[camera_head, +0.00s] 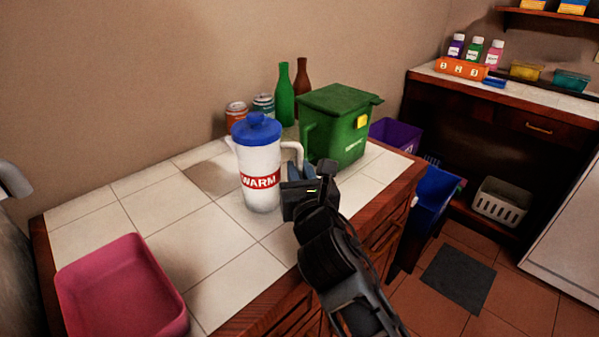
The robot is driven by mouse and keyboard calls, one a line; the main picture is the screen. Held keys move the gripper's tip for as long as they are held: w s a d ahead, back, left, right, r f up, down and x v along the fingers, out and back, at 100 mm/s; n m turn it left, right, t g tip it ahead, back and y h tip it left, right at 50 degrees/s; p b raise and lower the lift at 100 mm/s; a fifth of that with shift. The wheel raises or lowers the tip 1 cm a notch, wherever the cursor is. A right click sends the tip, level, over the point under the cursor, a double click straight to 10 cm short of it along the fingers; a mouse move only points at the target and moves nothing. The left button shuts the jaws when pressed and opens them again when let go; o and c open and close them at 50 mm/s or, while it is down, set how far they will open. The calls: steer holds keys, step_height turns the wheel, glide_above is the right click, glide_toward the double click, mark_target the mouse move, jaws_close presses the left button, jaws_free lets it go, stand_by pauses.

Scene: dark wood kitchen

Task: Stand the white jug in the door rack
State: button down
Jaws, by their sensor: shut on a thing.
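The white jug (261,160) has a blue lid and a red band reading "WARM". It is upright at the tiled counter (215,250), with its handle toward the right. I cannot tell whether its base touches the tiles. My gripper (297,176) comes from the lower right and is shut on the jug's handle; the fingertips are partly hidden. The white front of what may be a fridge (570,240) shows at the right edge. No door rack can be made out in this view.
A green bin (345,125) stands just right of the jug. Green (284,95) and brown (302,85) bottles and two cans stand behind. A pink tub (120,290) sits at front left. Blue (432,200) and purple (397,135) containers are beyond the counter's right end. Floor shows at right.

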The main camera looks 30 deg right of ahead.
steer(key=c, duration=1.5)
jaws_free()
steer(key=shift+f, duration=0.15)
steer(key=o, duration=0.5)
steer(key=shift+c, duration=0.2)
